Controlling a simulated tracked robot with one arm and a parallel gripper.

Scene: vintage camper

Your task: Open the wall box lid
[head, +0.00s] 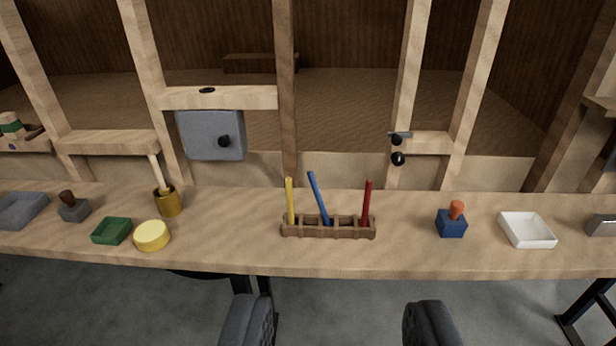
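The wall box (200,133) is a grey, flat-fronted box fixed to the wooden frame at the left, below a short cross rail and above the bench. Its front lid carries a round black knob (224,141), right of the middle. The lid looks closed. My gripper (340,312) shows as two dark fingers at the bottom edge, wide apart with nothing between them. It is open, in front of the bench, and well to the lower right of the box, touching nothing.
The wooden bench (400,258) crosses the view. On it stand a brown rack (330,231) with coloured sticks, a brass cup (168,203), a yellow round tub (152,236), a green tray (112,231), a blue block (451,224) and a white tray (527,230). Black knobs (398,159) sit on a right post.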

